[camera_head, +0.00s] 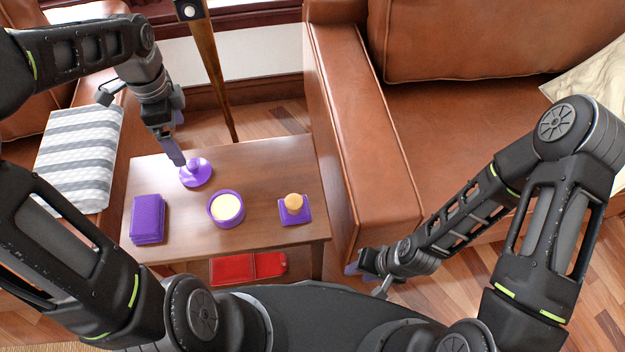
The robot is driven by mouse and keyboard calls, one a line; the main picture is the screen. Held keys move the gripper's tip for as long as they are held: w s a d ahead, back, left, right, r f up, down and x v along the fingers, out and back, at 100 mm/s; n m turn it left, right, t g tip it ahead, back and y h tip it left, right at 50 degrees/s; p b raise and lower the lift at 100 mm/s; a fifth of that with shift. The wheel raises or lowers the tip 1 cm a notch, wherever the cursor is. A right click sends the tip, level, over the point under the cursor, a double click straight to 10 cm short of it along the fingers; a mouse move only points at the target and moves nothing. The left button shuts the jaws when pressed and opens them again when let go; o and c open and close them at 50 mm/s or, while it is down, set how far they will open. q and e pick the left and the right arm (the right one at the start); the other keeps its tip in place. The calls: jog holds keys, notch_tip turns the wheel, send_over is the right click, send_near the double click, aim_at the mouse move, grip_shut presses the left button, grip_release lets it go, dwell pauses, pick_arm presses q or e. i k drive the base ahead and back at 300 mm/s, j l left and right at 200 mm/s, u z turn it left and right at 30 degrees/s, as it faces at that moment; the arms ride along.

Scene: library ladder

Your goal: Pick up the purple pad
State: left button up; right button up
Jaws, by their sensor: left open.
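A purple rectangular block (148,219), layered like a pad, lies at the left front of the small wooden table (262,165). A purple disc with a knob (196,174) lies near the table's back left. A round purple tub with a cream inside (226,209) stands in the middle. A flat purple square (299,217) with a tan ball on top is at the right. My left gripper (176,140) is open, with a fingertip close beside the disc's knob; contact is unclear. My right gripper (360,264) is low beside the armchair; its jaws are unclear.
A brown leather armchair (350,130) borders the table on the right. A striped cloth (78,155) lies on a brown seat at left. A red item (248,268) shows below the tabletop. A wooden pole (212,75) rises behind. The table's front middle is clear.

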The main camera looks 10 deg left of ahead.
aim_at(294, 208)
jog(key=k+j+z, duration=0.15)
jog(key=z, duration=0.25)
jog(key=k+z, duration=0.25)
jog(key=z, duration=0.2)
jog(key=k+j+z, duration=0.1)
jog(key=k+z, duration=0.15)
jog(key=z, duration=0.15)
